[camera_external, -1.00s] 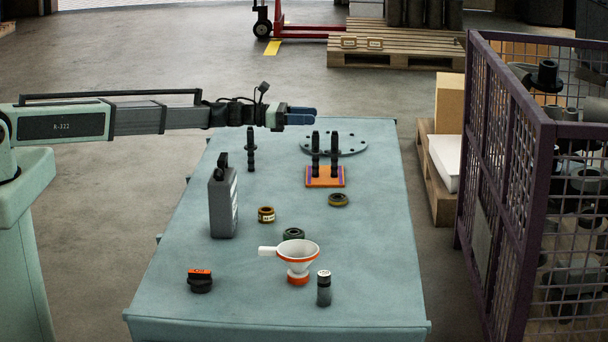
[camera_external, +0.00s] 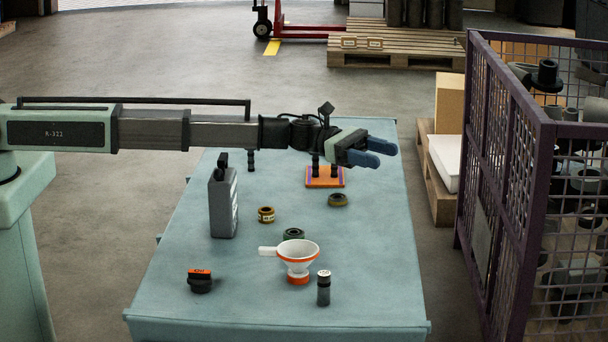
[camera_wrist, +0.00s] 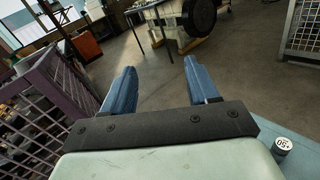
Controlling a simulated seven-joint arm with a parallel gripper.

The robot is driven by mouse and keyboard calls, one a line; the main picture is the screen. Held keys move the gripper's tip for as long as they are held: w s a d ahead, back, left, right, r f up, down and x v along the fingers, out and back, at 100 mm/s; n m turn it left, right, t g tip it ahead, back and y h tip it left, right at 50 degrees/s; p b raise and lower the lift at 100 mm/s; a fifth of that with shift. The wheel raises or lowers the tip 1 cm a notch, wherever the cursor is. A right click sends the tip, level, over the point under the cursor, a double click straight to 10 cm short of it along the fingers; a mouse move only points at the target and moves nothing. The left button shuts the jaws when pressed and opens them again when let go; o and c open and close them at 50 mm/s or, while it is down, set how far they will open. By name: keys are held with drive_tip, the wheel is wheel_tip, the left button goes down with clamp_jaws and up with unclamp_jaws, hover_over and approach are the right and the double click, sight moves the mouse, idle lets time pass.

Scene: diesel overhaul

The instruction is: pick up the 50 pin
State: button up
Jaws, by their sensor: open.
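The 50 pin is likely the dark grey upright cylinder with a white top (camera_external: 323,288) near the table's front edge, right of the funnel. A white round cap with a mark that looks like 50 (camera_wrist: 283,145) shows at the lower right of the wrist view. My gripper (camera_external: 384,154) is high over the far right part of the table, well away from the pin. Its blue fingers (camera_wrist: 159,68) are apart and nothing is between them.
A white and orange funnel (camera_external: 298,250) stands close to the pin. A dark green ring (camera_external: 293,234), a brass ring (camera_external: 266,214), a grey jug (camera_external: 223,205) and an orange-topped cap (camera_external: 200,281) are also on the table (camera_external: 380,260). A purple mesh cage (camera_external: 500,190) stands right.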

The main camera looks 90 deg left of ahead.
drive_tip(key=s+d+f+m+g, duration=0.15)
drive_tip(key=d+m+g, duration=0.35)
drive_tip(key=d, duration=1)
drive_tip(key=s+d+f+m+g, duration=0.1)
drive_tip(key=s+d+m+g, duration=0.4)
drive_tip(key=d, duration=0.9)
drive_tip(key=m+g+y, duration=0.4)
drive_tip(key=y, duration=0.7)
hover_over(324, 289)
drive_tip(key=w+a, duration=0.1)
wheel_tip(324, 289, down, 8)
drive_tip(key=shift+f, duration=0.25)
drive_tip(key=shift+s, duration=0.25)
drive_tip(key=shift+s+f, duration=0.1)
drive_tip(key=shift+f, duration=0.3)
wheel_tip(324, 289, down, 8)
drive_tip(key=shift+r, duration=0.1)
drive_tip(key=shift+s+a+f, duration=0.1)
drive_tip(key=shift+f, duration=1.2)
drive_tip(key=shift+s+a+f, duration=0.1)
drive_tip(key=shift+f, duration=1.2)
clamp_jaws()
